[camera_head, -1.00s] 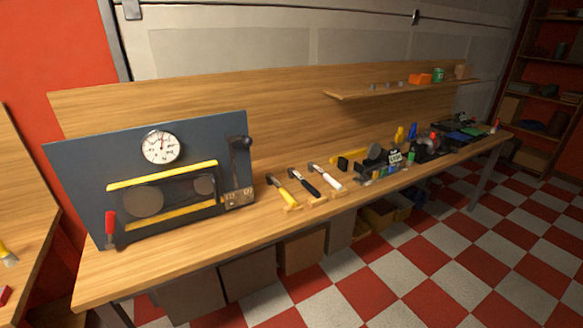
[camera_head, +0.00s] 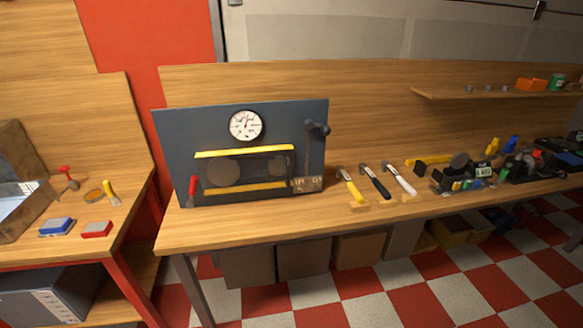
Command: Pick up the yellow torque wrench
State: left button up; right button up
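A yellow-handled tool (camera_head: 350,186) with a grey metal head lies on the wooden workbench, its handle end on a small wooden block. It is the leftmost of three similar tools and looks like the yellow torque wrench. Beside it to the right are a black-handled tool (camera_head: 375,182) and a white-handled tool (camera_head: 400,180). Nothing touches the yellow tool from above. Neither of my grippers shows in the head view.
A dark panel (camera_head: 172,140) with a round gauge (camera_head: 245,125) stands left of the tools. Clutter (camera_head: 470,172) fills the bench to the right. Checkered floor is open in front.

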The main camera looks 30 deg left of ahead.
aim_at(340, 172)
jog(key=i+j+u, duration=0.15)
jog(key=u, duration=0.2)
jog(key=i+u, duration=0.4)
jog(key=i+l+u, duration=0.55)
jog(key=k+l, duration=0.05)
jog(key=k, duration=0.05)
